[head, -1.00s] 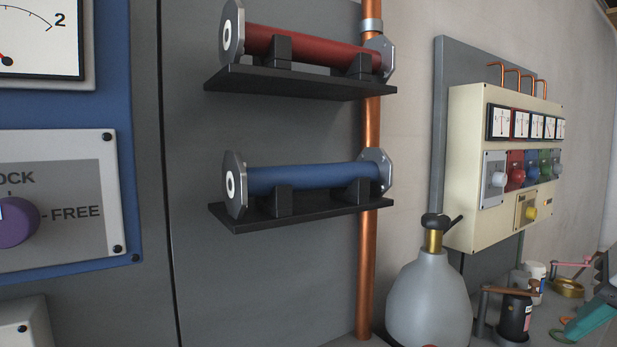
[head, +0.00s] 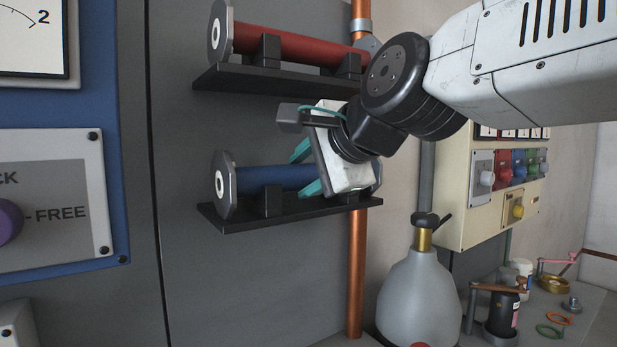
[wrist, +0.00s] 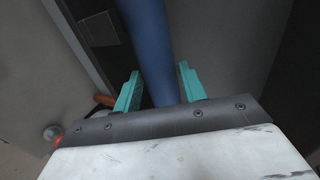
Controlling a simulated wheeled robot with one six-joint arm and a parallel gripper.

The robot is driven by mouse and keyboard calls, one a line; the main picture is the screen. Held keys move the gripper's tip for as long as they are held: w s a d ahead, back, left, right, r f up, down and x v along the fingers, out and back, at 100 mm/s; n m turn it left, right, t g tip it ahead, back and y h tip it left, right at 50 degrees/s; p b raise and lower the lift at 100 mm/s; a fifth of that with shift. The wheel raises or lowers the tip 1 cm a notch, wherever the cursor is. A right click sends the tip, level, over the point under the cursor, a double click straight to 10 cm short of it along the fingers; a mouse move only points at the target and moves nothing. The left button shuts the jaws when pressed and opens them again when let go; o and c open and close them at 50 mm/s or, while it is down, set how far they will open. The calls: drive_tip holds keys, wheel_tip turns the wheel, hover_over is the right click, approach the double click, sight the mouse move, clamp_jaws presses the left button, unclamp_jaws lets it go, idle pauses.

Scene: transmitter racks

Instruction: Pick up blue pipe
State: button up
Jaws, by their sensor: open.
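The blue pipe (head: 272,178) has silver end flanges and rests on black supports on the lower black shelf (head: 290,214). My gripper (head: 305,171) is in front of the pipe's right part and hides some of it, including most of the right flange. In the wrist view the blue pipe (wrist: 150,45) runs up between the two teal fingers of my gripper (wrist: 157,83). The fingers are open, one on each side of the pipe, with gaps visible. I cannot tell how deep the pipe sits between them.
A red pipe (head: 290,45) lies on the upper black shelf (head: 275,82), just above my gripper. A vertical copper pipe (head: 356,270) runs behind the right shelf ends. A grey bottle (head: 419,295) and a cream control box (head: 462,200) are to the right. Space left of the shelves is clear.

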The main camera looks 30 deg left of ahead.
drive_tip(key=shift+x, duration=1.1)
clamp_jaws()
drive_tip(key=shift+r, duration=0.1)
drive_tip(key=shift+r, duration=0.1)
